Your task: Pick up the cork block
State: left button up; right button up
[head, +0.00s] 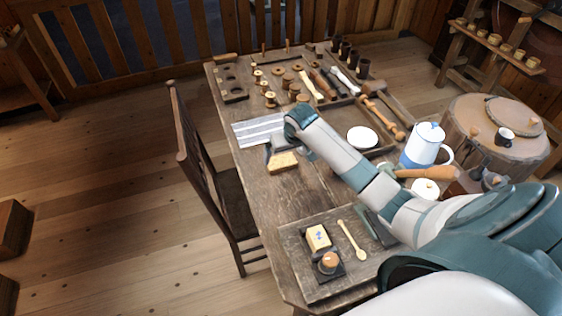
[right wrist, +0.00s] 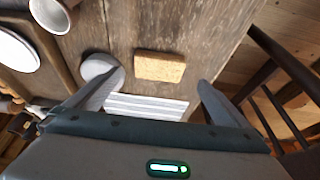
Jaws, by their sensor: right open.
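The cork block (head: 283,162) is a tan, speckled rectangular block lying flat on the wooden table, near its left edge. It also shows in the right wrist view (right wrist: 160,66), just beyond and between my fingertips. My right gripper (right wrist: 160,82) is open and empty, pointing down at the block, with one finger toward each of its ends. No contact with the block shows. In the head view the right gripper is partly hidden by its own wrist. My left gripper is not in view.
A striped cloth (head: 258,130) lies beside the block. A white plate (head: 362,138) is to the right, and a white jug (head: 423,145) beyond it. Spools and turned tools crowd the far table. A chair (head: 200,150) stands at the left edge. Table in front of the block is clear.

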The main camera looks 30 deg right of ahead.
aim_at(281, 161)
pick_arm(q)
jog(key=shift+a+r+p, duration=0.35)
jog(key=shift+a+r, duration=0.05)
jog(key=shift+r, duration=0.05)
pick_arm(e)
jog(key=shift+x, duration=2.2)
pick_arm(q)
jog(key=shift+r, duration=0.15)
pick_arm(e)
jog(key=shift+w+f, duration=0.1)
jog(key=shift+w, duration=0.1)
jog(key=shift+w+d+f+p, duration=0.2)
jog(key=shift+w+f+p, duration=0.4)
jog(key=shift+w+f, duration=0.05)
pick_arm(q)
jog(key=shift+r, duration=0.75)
pick_arm(e)
jog(key=shift+x, duration=1.55)
jog(key=shift+w, duration=0.1)
jog(key=shift+c, duration=0.3)
jog(key=c, duration=0.9)
